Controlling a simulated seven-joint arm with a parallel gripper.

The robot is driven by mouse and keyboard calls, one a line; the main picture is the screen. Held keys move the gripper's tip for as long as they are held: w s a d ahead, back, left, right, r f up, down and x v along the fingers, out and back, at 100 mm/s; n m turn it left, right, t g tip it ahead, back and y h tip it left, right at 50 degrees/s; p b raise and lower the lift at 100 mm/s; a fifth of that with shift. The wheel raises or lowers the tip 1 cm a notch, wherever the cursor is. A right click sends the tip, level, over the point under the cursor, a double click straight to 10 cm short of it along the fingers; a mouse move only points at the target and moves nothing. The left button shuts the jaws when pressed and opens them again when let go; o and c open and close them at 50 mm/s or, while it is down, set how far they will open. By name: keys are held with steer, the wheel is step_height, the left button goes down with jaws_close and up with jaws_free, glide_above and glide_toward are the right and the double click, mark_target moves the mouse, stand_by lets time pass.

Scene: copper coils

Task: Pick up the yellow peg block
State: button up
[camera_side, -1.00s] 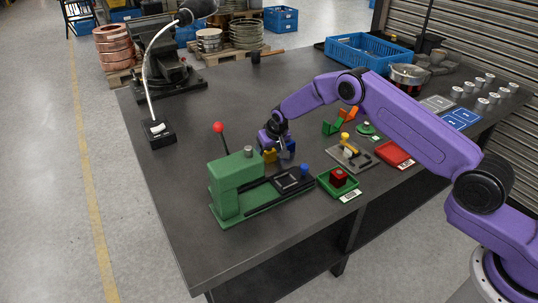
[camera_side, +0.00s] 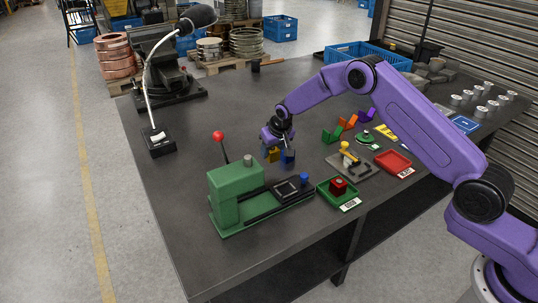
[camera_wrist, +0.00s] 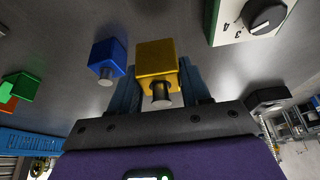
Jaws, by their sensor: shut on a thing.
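The yellow peg block (camera_wrist: 157,60) is a yellow cube with a round metal peg. It sits between the two fingers of my gripper (camera_wrist: 158,88) in the wrist view, and the gripper is shut on it. In the side view the yellow block (camera_side: 271,155) shows just below my gripper (camera_side: 277,146), which hides part of it. It appears held slightly above the bench. A blue peg block (camera_wrist: 108,57) stands to its left in the wrist view. In the side view the blue block (camera_side: 288,156) is right of the yellow one, partly hidden.
A green press (camera_side: 235,194) with a red-knobbed lever stands at the front left. A green tray (camera_side: 326,194) with a red block and a red tray (camera_side: 393,163) lie to the right. Green and orange V-blocks (camera_side: 332,135) are behind.

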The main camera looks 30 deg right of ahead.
mark_target(277, 150)
steer(key=s+r, duration=0.2)
steer(key=r, duration=0.1)
steer(key=s+r, duration=0.1)
steer(key=shift+s+d+r, duration=0.25)
steer(key=shift+s+r, duration=0.05)
steer(key=shift+s, duration=0.05)
steer(key=s+d+r, duration=0.1)
steer(key=s+r, duration=0.2)
steer(key=s, duration=0.5)
steer(key=shift+s+r, duration=0.25)
steer(key=shift+d+f, duration=0.1)
steer(key=shift+d, duration=0.05)
steer(key=shift+s+a+f+n+g+y, duration=0.1)
steer(key=shift+a+f+n+g+y, duration=1.05)
steer(key=shift+n, duration=1.9)
steer(key=shift+w+a+f+n+g+y, duration=0.1)
steer(key=shift+a+f+n+g+y, duration=0.3)
steer(key=shift+f+n, duration=2.05)
steer(key=shift+s+a+f+n+g+y, duration=0.1)
steer(key=shift+a+f+n+g+y, duration=0.65)
steer(key=shift+n, duration=2.95)
steer(key=shift+a+f, duration=0.1)
steer(key=shift+f, duration=0.7)
